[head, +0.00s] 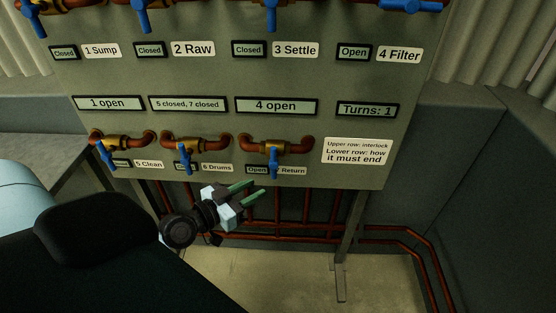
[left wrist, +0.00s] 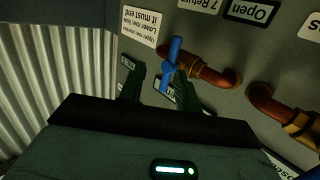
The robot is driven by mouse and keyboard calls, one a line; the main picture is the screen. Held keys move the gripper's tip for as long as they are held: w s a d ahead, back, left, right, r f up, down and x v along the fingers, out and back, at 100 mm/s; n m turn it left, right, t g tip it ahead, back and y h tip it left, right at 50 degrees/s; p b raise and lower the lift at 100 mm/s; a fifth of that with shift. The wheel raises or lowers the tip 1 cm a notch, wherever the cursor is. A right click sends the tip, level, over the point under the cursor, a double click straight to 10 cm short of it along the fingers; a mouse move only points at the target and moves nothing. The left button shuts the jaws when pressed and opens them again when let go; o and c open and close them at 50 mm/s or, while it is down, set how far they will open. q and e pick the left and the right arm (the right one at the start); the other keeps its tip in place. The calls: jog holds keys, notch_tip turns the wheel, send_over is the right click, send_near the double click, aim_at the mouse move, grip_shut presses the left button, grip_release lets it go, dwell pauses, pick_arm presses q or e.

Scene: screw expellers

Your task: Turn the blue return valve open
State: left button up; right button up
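The return valve has a blue lever handle (head: 273,162) at the right end of the lower row, on a brass and copper pipe. Its handle points down, partly covering the "7 Return" label (head: 293,171). The small display (head: 257,170) beside it reads "Open". My left gripper (head: 257,187) is open and empty, below and a little left of this handle. In the left wrist view, the picture is upside down and the blue handle (left wrist: 173,58) shows beyond and between the two spread fingers, apart from them as far as I can tell. My right gripper is not in view.
The grey panel holds other blue-handled valves, including 5 Clean (head: 106,155) and 6 Drums (head: 185,160). Displays read "1 open", "5 closed, 7 closed", "4 open" and "Turns: 1" (head: 366,111). Red pipes (head: 300,226) run below; the floor in front is clear.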

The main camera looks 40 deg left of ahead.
aim_at(274, 161)
pick_arm(q)
jog(key=shift+t, duration=0.5)
jog(key=w+r, duration=0.1)
jog(key=w, duration=0.2)
jog(key=w+r+p, duration=0.1)
jog(key=w, duration=0.3)
jog(key=w+r, duration=0.2)
jog(key=w, duration=0.1)
jog(key=shift+w+r, duration=0.1)
jog(key=shift+w, duration=0.05)
grip_shut()
